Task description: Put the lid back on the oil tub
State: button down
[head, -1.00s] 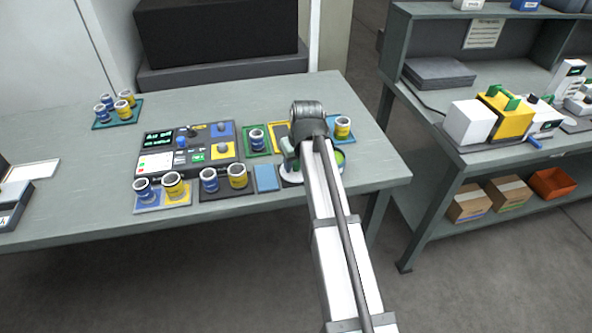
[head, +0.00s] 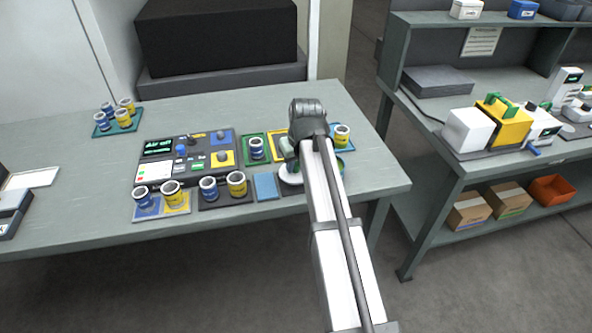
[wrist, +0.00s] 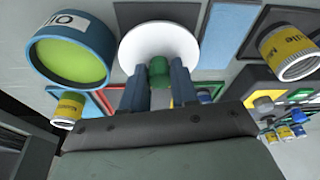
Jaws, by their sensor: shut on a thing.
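The oil tub (wrist: 70,52) is a round blue-rimmed tub with green inside and a white label, at the upper left of the wrist view. It is uncovered. In the head view its green top (head: 341,163) is partly hidden behind my arm. The lid (wrist: 137,42) is a white disc with a green knob (wrist: 158,72). My gripper (wrist: 158,80) is shut on the knob, with one finger on each side. The lid is beside the tub, apart from it; it also shows in the head view (head: 290,177). Its height above the table is hard to tell.
A yellow-labelled can (head: 342,135) stands on a blue mat behind the tub. A blue pad (head: 265,186) and several cans (head: 237,184) lie left of the lid, before a control panel (head: 160,148). The table's front right is bare.

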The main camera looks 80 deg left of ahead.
aim_at(296, 164)
notch_tip(296, 164, up, 6)
jog(key=shift+r, duration=0.2)
jog(key=w+r, duration=0.2)
jog(key=w, duration=0.8)
jog(key=shift+w, duration=0.15)
jog(key=shift+f, duration=0.1)
jog(key=shift+f, duration=3.05)
jog(key=shift+f, duration=0.2)
